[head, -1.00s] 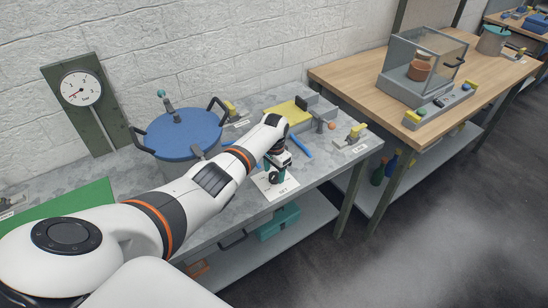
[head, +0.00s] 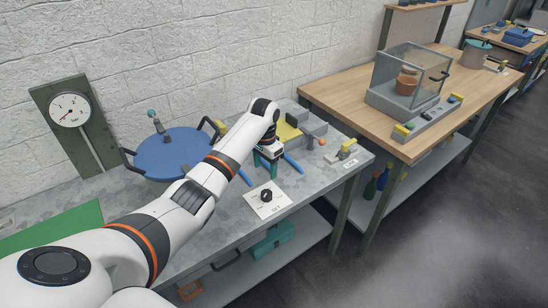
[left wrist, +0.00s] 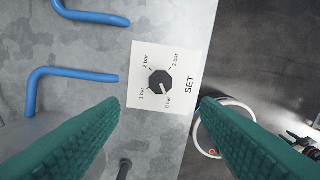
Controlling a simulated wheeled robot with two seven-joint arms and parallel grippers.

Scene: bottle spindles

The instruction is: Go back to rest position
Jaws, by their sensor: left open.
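My left gripper (head: 268,168) is open and empty above the bench, beyond the black knob (head: 266,195) and apart from it. The knob sits on a white plate (head: 270,207) near the bench's front edge. In the left wrist view the knob (left wrist: 160,84) shows between and ahead of the two open green fingers, on the plate marked SET with bar values. Its white mark points toward 0 bar. My right gripper is not in view.
A blue-lidded pot (head: 175,153) stands left of the arm, with a pressure gauge (head: 69,110) behind it. Blue handles (head: 292,163) and a yellow block (head: 288,131) lie near the gripper. A wooden table (head: 335,98) with a glass case (head: 408,80) stands right.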

